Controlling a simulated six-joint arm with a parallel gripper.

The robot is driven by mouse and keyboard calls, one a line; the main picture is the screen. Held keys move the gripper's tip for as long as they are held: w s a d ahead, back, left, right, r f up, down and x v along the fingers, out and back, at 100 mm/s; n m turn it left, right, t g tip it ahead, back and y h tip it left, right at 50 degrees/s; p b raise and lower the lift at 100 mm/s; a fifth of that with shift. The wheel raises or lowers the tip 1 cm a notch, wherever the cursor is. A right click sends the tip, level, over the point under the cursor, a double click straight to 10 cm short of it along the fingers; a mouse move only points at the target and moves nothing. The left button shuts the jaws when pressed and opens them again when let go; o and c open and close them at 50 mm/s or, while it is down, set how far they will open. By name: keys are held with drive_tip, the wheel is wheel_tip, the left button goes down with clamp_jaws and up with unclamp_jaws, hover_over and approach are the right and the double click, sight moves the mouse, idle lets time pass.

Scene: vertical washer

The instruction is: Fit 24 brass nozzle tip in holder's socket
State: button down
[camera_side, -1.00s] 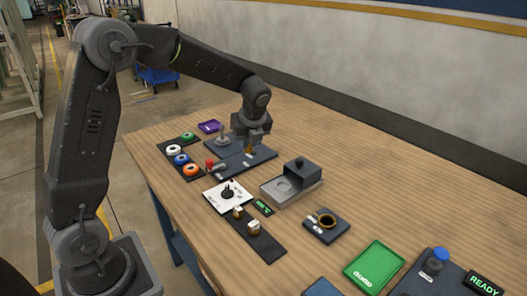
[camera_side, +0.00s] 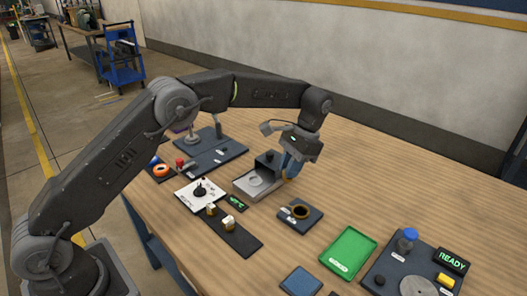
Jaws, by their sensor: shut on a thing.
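My gripper (camera_side: 291,168) hangs fingers-down just right of the grey holder-like block (camera_side: 244,188), which has a round recess (camera_side: 256,181) and a dark upright block (camera_side: 266,163). A small brass-coloured piece (camera_side: 286,180) shows at the fingertips, mostly hidden by them, and the jaws are shut on it. I cannot read any number on it. A dark plate with a brass-coloured ring (camera_side: 301,212) lies in front of the gripper. Two brass-and-white pieces (camera_side: 211,209) (camera_side: 229,222) stand on a dark strip. I cannot tell which part is the named socket.
A white card (camera_side: 187,198) with a black knob lies left of the grey block. A dark plate with a post (camera_side: 218,128) stands behind. A green tray (camera_side: 347,253), a blue pad (camera_side: 300,281) and a READY sign (camera_side: 452,262) are at the front right. The back-right table is bare.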

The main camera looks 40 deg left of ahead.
drive_tip(key=shift+s+d+f+n+h, duration=0.1)
drive_tip(key=shift+d+f+n+h, duration=0.1)
drive_tip(key=shift+d+f+n, duration=0.6)
drive_tip(key=shift+s+d+f+n+h, duration=0.1)
drive_tip(key=shift+d+f+n+h, duration=0.2)
drive_tip(key=shift+d+f, duration=1.05)
drive_tip(key=shift+d+f+n+h, duration=0.1)
drive_tip(key=shift+d+f+n, duration=0.4)
drive_tip(key=shift+f, duration=1.15)
drive_tip(key=shift+a+f, duration=0.1)
drive_tip(key=shift+f, duration=0.15)
drive_tip(key=c, duration=0.6)
unclamp_jaws()
drive_tip(key=shift+r, duration=0.1)
wheel_tip(320, 180, up, 7)
